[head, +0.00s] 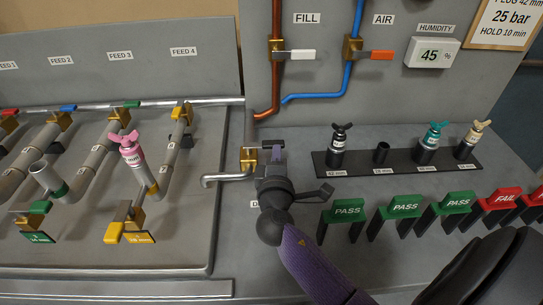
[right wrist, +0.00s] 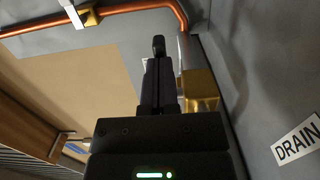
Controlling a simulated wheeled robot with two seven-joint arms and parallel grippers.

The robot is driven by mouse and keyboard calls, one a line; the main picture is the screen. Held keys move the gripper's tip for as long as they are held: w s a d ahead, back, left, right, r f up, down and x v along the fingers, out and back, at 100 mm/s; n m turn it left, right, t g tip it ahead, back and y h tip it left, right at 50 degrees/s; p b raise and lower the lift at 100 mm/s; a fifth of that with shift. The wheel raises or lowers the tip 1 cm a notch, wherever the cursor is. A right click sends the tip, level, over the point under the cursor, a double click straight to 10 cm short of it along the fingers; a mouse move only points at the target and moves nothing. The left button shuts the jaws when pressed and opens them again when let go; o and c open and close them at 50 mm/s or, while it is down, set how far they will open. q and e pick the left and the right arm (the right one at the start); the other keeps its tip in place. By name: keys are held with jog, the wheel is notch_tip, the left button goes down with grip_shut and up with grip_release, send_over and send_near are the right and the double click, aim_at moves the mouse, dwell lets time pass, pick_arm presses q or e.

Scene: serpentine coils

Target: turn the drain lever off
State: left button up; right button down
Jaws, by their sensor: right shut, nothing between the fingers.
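The drain valve's brass body (head: 248,158) sits at the end of the short grey drain pipe (head: 222,178), left of my right gripper (head: 277,152). The gripper's narrow dark fingers are shut and empty, right beside the valve. In the right wrist view the shut fingers (right wrist: 158,75) stand just left of the brass valve body (right wrist: 200,90) and overlap its edge. I cannot clearly make out the drain lever or its angle; the gripper hides part of that area. I cannot tell whether the fingers touch it. My left gripper is not in view.
A DRAIN label (right wrist: 297,142) shows in the right wrist view. The FILL lever (head: 302,56) and AIR lever (head: 382,55) are on the back panel. A black rack (head: 400,162) with fittings and several PASS and FAIL tags, such as this green one (head: 344,209), stand to the right.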

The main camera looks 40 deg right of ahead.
notch_tip(320, 180, up, 10)
jog(key=p, duration=0.5)
